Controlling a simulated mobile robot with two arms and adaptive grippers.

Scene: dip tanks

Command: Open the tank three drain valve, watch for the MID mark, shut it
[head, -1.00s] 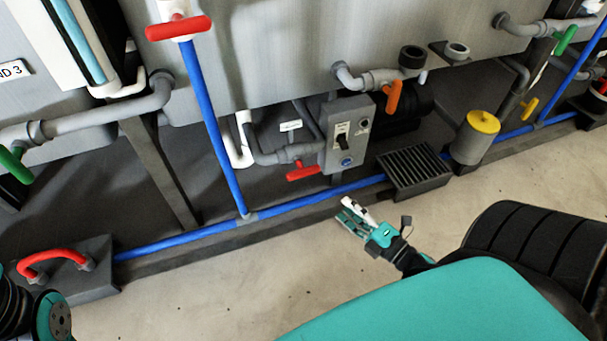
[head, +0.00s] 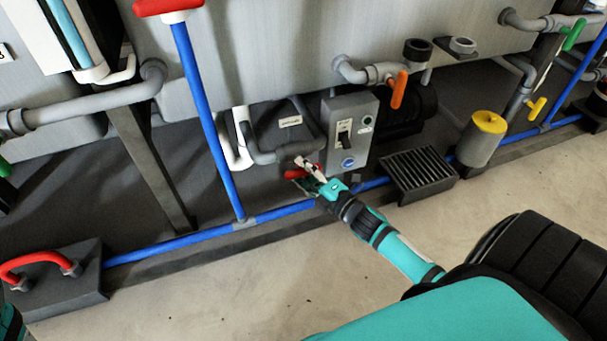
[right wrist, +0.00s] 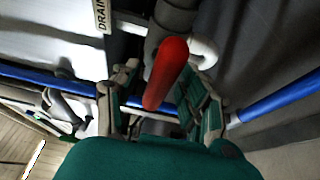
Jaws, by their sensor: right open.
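The drain valve's red handle (head: 291,172) sits low under the tank, at the end of a grey pipe (head: 262,155). My right gripper (head: 309,177) is open at the handle and partly covers it. In the right wrist view the red handle (right wrist: 166,76) lies between the two open fingers (right wrist: 168,92); I cannot tell if they touch it. A tag reading DRAIN (right wrist: 101,16) hangs beside the pipe. A gauge with a blue column (head: 70,32) shows at the upper left; its marks are out of view.
A switch box (head: 348,133) stands just right of the valve. A blue pipe (head: 208,115) rises left of it, and another runs along the floor. A floor grate (head: 420,170) and yellow-topped canister (head: 478,140) lie to the right. The front floor is clear.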

